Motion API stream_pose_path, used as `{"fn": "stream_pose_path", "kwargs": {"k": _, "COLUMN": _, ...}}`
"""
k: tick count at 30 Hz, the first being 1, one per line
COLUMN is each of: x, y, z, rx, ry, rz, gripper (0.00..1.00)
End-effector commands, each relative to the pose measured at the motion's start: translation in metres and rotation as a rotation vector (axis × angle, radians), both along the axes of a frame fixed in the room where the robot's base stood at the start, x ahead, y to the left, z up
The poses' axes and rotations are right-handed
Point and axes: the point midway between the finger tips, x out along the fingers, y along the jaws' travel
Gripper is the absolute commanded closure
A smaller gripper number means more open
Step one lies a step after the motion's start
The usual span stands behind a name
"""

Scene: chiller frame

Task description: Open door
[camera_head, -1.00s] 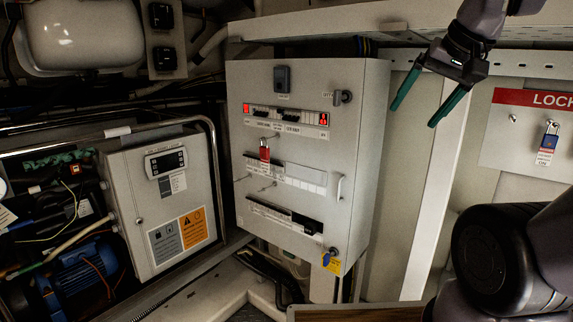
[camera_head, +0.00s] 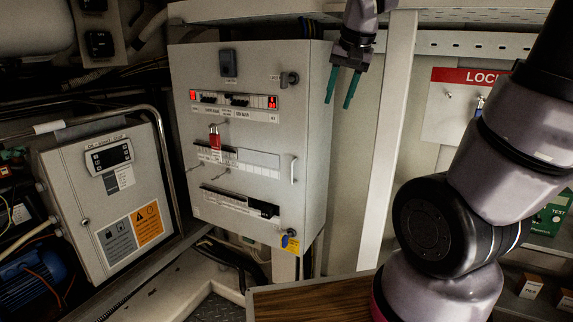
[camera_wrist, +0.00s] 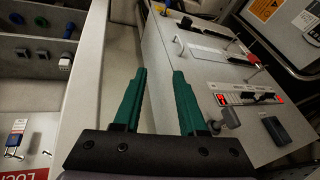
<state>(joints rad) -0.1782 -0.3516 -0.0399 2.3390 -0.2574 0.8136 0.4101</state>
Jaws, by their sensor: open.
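The grey electrical cabinet (camera_head: 262,100) is mounted upright at the middle, its front door shut. A light vertical handle (camera_head: 293,170) is on the door's right side. A rotary latch (camera_head: 289,79) sits at the upper right and a key lock with blue and yellow tags (camera_head: 290,240) at the lower right. My gripper (camera_head: 340,90), with green fingers, is open and empty near the cabinet's top right, above the handle. In the wrist view its fingers (camera_wrist: 158,85) point along the cabinet, whose front lies right of them; the handle (camera_wrist: 184,24) shows beyond, apart from them.
A red-headed lockout board (camera_head: 450,110) hangs on the right wall. A wooden surface (camera_head: 310,302) lies below. A white upright post (camera_head: 388,150) stands right of the cabinet.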

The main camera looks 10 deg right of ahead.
Motion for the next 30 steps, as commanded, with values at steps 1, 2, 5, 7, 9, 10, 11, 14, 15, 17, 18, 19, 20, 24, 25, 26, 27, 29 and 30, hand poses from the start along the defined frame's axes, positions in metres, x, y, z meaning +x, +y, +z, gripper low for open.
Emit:
{"fn": "stream_pose_path", "kwargs": {"k": 1, "x": 0.019, "y": 0.007, "z": -0.013, "rx": -0.021, "ry": 0.029, "rz": -0.004, "gripper": 0.59}}
{"fn": "stream_pose_path", "kwargs": {"k": 2, "x": 0.029, "y": 0.01, "z": -0.02, "rx": -0.034, "ry": 0.04, "rz": -0.012, "gripper": 0.59}}
{"fn": "stream_pose_path", "kwargs": {"k": 5, "x": 0.063, "y": 0.024, "z": -0.045, "rx": -0.075, "ry": 0.069, "rz": -0.03, "gripper": 0.59}}
{"fn": "stream_pose_path", "kwargs": {"k": 7, "x": 0.085, "y": 0.036, "z": -0.066, "rx": -0.107, "ry": 0.084, "rz": -0.04, "gripper": 0.59}}
{"fn": "stream_pose_path", "kwargs": {"k": 9, "x": 0.105, "y": 0.049, "z": -0.087, "rx": -0.136, "ry": 0.093, "rz": -0.046, "gripper": 0.59}}
{"fn": "stream_pose_path", "kwargs": {"k": 10, "x": 0.113, "y": 0.054, "z": -0.096, "rx": -0.146, "ry": 0.096, "rz": -0.048, "gripper": 0.59}}
{"fn": "stream_pose_path", "kwargs": {"k": 11, "x": 0.119, "y": 0.06, "z": -0.105, "rx": -0.157, "ry": 0.098, "rz": -0.049, "gripper": 0.59}}
{"fn": "stream_pose_path", "kwargs": {"k": 14, "x": 0.136, "y": 0.075, "z": -0.13, "rx": -0.186, "ry": 0.102, "rz": -0.052, "gripper": 0.59}}
{"fn": "stream_pose_path", "kwargs": {"k": 15, "x": 0.142, "y": 0.08, "z": -0.137, "rx": -0.193, "ry": 0.101, "rz": -0.052, "gripper": 0.59}}
{"fn": "stream_pose_path", "kwargs": {"k": 17, "x": 0.147, "y": 0.086, "z": -0.146, "rx": -0.202, "ry": 0.101, "rz": -0.053, "gripper": 0.59}}
{"fn": "stream_pose_path", "kwargs": {"k": 18, "x": 0.149, "y": 0.088, "z": -0.151, "rx": -0.207, "ry": 0.1, "rz": -0.053, "gripper": 0.59}}
{"fn": "stream_pose_path", "kwargs": {"k": 19, "x": 0.15, "y": 0.089, "z": -0.153, "rx": -0.209, "ry": 0.1, "rz": -0.054, "gripper": 0.59}}
{"fn": "stream_pose_path", "kwargs": {"k": 20, "x": 0.152, "y": 0.09, "z": -0.155, "rx": -0.21, "ry": 0.1, "rz": -0.055, "gripper": 0.59}}
{"fn": "stream_pose_path", "kwargs": {"k": 24, "x": 0.156, "y": 0.089, "z": -0.167, "rx": -0.212, "ry": 0.101, "rz": -0.057, "gripper": 0.59}}
{"fn": "stream_pose_path", "kwargs": {"k": 25, "x": 0.157, "y": 0.088, "z": -0.171, "rx": -0.212, "ry": 0.101, "rz": -0.057, "gripper": 0.59}}
{"fn": "stream_pose_path", "kwargs": {"k": 26, "x": 0.159, "y": 0.087, "z": -0.175, "rx": -0.212, "ry": 0.101, "rz": -0.057, "gripper": 0.59}}
{"fn": "stream_pose_path", "kwargs": {"k": 27, "x": 0.161, "y": 0.086, "z": -0.182, "rx": -0.213, "ry": 0.103, "rz": -0.056, "gripper": 0.59}}
{"fn": "stream_pose_path", "kwargs": {"k": 29, "x": 0.165, "y": 0.084, "z": -0.193, "rx": -0.213, "ry": 0.102, "rz": -0.056, "gripper": 0.59}}
{"fn": "stream_pose_path", "kwargs": {"k": 30, "x": 0.168, "y": 0.082, "z": -0.2, "rx": -0.214, "ry": 0.103, "rz": -0.056, "gripper": 0.59}}
